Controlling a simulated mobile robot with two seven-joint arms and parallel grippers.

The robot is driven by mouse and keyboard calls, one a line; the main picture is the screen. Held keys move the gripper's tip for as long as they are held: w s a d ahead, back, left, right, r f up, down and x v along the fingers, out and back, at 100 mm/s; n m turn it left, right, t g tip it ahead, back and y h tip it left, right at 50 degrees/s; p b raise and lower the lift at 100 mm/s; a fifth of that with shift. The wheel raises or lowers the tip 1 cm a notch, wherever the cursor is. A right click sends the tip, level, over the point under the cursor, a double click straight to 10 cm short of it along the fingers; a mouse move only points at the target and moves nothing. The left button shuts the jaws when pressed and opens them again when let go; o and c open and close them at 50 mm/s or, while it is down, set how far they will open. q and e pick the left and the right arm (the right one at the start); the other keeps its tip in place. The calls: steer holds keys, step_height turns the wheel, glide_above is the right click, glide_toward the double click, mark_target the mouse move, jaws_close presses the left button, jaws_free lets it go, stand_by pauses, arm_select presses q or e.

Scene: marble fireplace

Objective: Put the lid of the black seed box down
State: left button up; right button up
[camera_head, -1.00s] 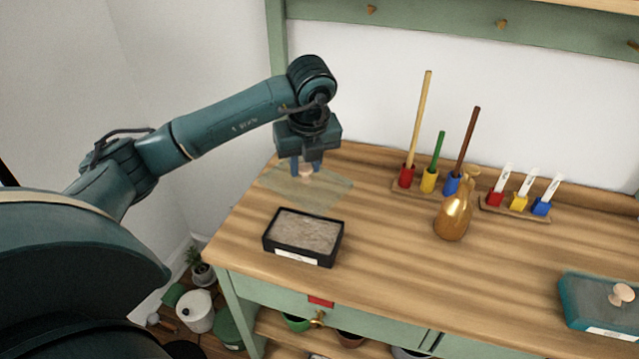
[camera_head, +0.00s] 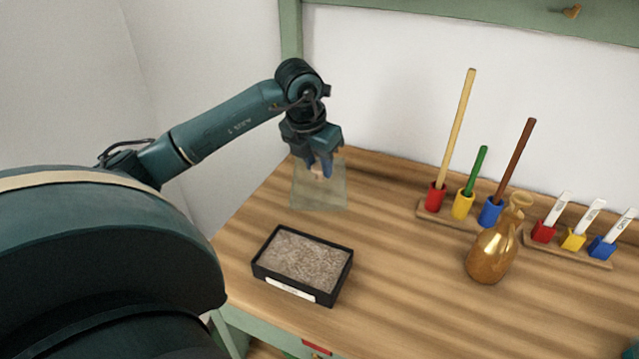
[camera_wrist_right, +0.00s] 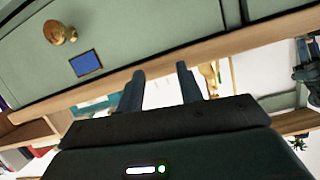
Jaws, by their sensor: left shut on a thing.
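The black seed box (camera_head: 342,285) stands open on the wooden bench top, filled with grey-brown seed and with a white label on its front. Its lid (camera_head: 320,198) is a clear, see-through sheet with a pale knob, behind the box and apart from it. My left gripper (camera_head: 320,174) points down, shut on the lid's knob. I cannot tell whether the lid touches the bench or hangs just above it. My right gripper (camera_wrist_right: 161,86) shows in the right wrist view with its two fingers apart and nothing between them, near a green drawer front (camera_wrist_right: 130,45).
A gold bottle (camera_head: 490,257) stands right of the box. Behind it are a rack with coloured sticks (camera_head: 440,213) and a rack of white tags (camera_head: 570,250). The wall closes off the back. Bench between box and bottle is clear.

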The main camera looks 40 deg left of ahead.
mark_target(316, 174)
arm_select(q)
steer(key=shift+f, duration=0.4)
step_height(316, 174, down, 3)
steer(key=shift+f, duration=0.35)
arm_select(e)
steer(key=shift+s+d, duration=0.1)
steer(key=shift+d, duration=0.05)
steer(key=shift+f, duration=0.1)
arm_select(q)
steer(key=shift+f+b, duration=0.15)
steer(key=shift+b, duration=0.25)
steer(key=o, duration=1)
steer(key=shift+c, duration=0.2)
arm_select(e)
steer(key=shift+r, duration=0.25)
